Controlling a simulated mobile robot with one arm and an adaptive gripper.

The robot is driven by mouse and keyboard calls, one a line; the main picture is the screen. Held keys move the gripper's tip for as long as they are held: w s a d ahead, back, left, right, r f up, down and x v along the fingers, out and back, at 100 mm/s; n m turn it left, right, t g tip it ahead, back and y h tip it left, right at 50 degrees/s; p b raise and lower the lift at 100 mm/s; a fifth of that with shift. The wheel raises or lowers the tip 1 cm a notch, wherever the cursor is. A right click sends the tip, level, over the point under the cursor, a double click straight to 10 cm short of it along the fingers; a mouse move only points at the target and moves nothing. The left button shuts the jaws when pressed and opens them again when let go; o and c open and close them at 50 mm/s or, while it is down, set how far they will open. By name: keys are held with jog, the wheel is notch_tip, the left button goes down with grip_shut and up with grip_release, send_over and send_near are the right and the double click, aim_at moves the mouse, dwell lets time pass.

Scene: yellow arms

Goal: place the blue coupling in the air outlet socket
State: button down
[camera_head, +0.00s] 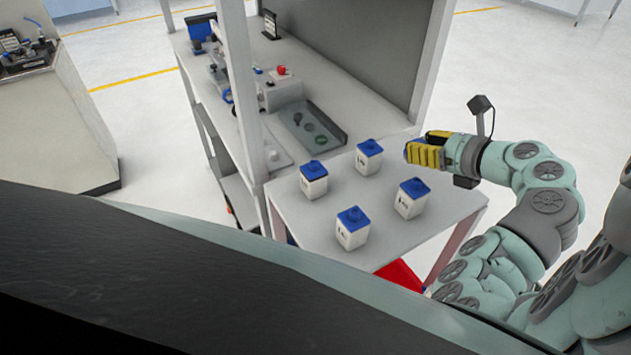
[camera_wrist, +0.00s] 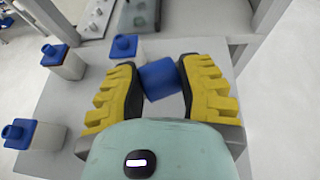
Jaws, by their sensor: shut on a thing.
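My gripper (camera_head: 418,154) is in the air above the right edge of the small white table, with yellow ribbed fingers. I cannot make out the air outlet socket; small fittings (camera_head: 229,95) on the long bench are too small to tell.
Several white containers with blue lids (camera_head: 353,229) stand on the small table (camera_head: 335,200). Behind it, the long bench holds a grey tray (camera_head: 335,135) of round parts and a box with a red button (camera_head: 281,70). White frame posts (camera_head: 245,90) rise at the bench edge. Open floor lies right.

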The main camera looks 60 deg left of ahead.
jog(key=shift+f, duration=2.65)
jog(key=shift+w, duration=0.1)
jog(key=c, duration=1)
grip_release()
jog(key=shift+f, duration=0.15)
jog(key=shift+o, duration=0.3)
